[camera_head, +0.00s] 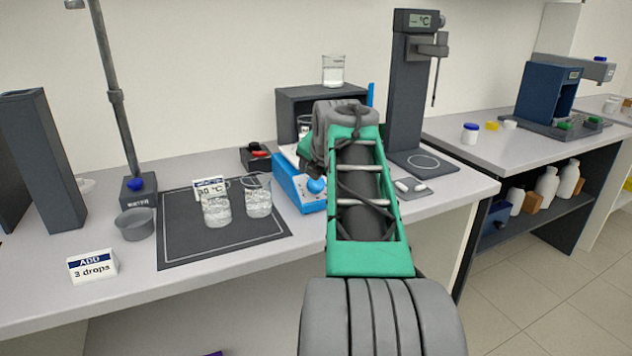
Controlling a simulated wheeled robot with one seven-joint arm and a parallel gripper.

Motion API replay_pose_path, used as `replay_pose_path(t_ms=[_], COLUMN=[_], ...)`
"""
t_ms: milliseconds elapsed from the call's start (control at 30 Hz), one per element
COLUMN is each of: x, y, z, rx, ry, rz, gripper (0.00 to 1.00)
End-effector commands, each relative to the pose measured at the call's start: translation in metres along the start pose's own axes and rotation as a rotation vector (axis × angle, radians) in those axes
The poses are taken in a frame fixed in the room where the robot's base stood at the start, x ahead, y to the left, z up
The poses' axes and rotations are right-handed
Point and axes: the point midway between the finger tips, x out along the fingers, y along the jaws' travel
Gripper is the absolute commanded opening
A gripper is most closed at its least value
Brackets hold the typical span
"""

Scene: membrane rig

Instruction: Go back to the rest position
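My arm, grey and green, reaches forward from the bottom right over the bench (262,270). Its far end is near the blue device and the dark box at the back. My gripper's fingers are hidden behind the arm, so their state does not show. Two glass beakers with clear contents stand on the dark mat (185,250): the left beaker (216,208) and the right beaker (258,198). A sign (210,188) reading a temperature in °C stands behind the left beaker.
A grey bowl (135,224) and an "ADD 3 drops" sign (92,266) are at the left. The blue device (290,184) is beside my arm. A dark box (292,101) bears a beaker (333,70). A tall dark instrument (408,90) stands right of my arm. The floor at right is clear.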

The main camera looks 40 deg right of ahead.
Motion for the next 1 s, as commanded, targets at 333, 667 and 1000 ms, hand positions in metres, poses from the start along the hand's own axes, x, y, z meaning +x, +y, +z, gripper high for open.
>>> replay_pose_path(t_ms=[333, 667, 1000], x=[-0.039, -0.04, -0.092], y=[-0.001, 0.003, 0.051], z=[-0.001, -0.004, -0.163], rx=[0.0, 0.017, 0.824], ry=[0.002, 0.008, 0.225], rz=[-0.002, -0.001, -0.144], gripper=[0.63, 0.63, 0.63])
